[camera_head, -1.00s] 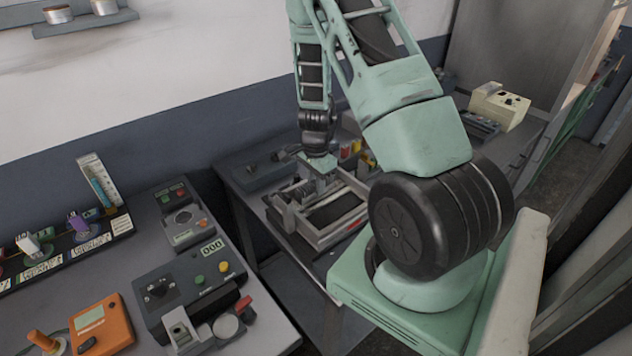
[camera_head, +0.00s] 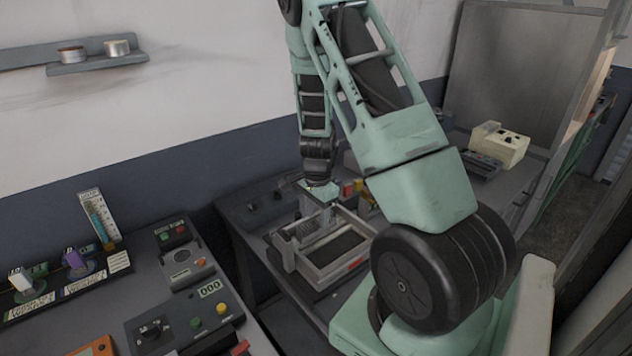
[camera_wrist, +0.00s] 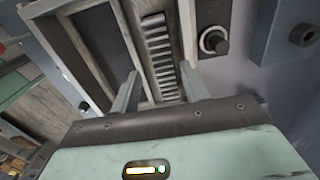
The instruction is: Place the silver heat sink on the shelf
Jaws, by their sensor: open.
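The silver heat sink (camera_wrist: 160,55), a long block with a row of fins, sits along one side of the grey pan (camera_wrist: 68,8). In the head view the pan (camera_head: 335,272) stands on the far table, and the heat sink (camera_head: 292,234) is at its left side, partly hidden. My gripper (camera_wrist: 160,84) is open, with one finger on each side of the heat sink's line in the wrist view. I cannot tell whether the fingers touch it. In the head view my gripper (camera_head: 320,200) is over the pan's far left side. A grey wall shelf (camera_head: 90,67) is at upper left.
Two round tins (camera_head: 116,47) stand on the wall shelf. The near left bench carries a control box (camera_head: 170,325) and labelled stands. A cream box (camera_head: 500,145) stands at the back right.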

